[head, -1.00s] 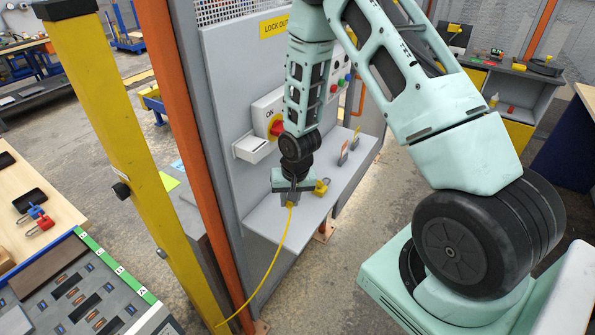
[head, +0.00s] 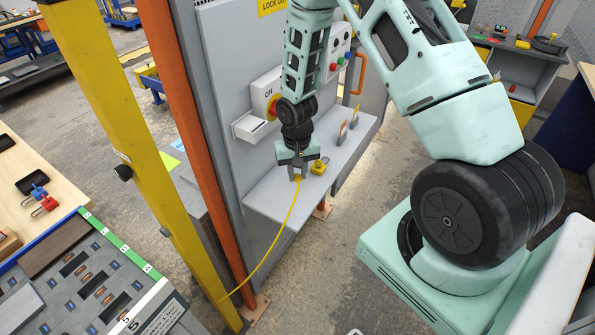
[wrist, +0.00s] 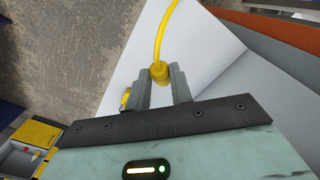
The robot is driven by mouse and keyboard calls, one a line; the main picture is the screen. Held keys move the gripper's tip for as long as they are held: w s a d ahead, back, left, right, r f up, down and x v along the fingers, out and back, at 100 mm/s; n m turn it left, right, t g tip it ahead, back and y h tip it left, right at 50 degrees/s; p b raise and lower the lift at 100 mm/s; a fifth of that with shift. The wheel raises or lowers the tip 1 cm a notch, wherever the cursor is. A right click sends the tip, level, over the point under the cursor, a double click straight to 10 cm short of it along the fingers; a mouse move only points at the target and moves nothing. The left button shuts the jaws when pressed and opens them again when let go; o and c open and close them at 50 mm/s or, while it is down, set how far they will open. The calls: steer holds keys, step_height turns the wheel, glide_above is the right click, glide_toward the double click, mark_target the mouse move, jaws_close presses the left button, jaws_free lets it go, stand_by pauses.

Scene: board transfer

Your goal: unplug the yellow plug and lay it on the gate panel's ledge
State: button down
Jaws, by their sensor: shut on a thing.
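My gripper (head: 298,172) is shut on the yellow plug (wrist: 159,73), whose cable rises away from it in the wrist view. In the head view, the plug (head: 297,178) shows just below the fingers, over the grey ledge (head: 268,200) of the gate panel (head: 228,75). I cannot tell whether it touches the ledge. Its yellow cable (head: 279,237) runs down past the ledge's front edge to the foot of the posts. No socket shows at the plug.
A yellow object (head: 319,167) stands on the ledge just right of my gripper. Tagged items (head: 342,132) stand farther along it. A box with a red switch (head: 265,95) juts from the panel above. Orange (head: 190,120) and yellow (head: 100,120) posts stand left. The ledge's near-left part is clear.

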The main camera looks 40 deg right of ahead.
mark_target(297, 174)
steer(key=shift+f+b, duration=2.15)
steer(key=shift+f, duration=0.85)
steer(key=c, duration=1.2)
jaws_free()
steer(key=shift+o, duration=0.2)
step_height(297, 174, up, 17)
steer(key=b, duration=0.3)
steer(key=shift+r+b, duration=0.2)
steer(key=shift+b, duration=0.2)
steer(key=shift+a, duration=0.1)
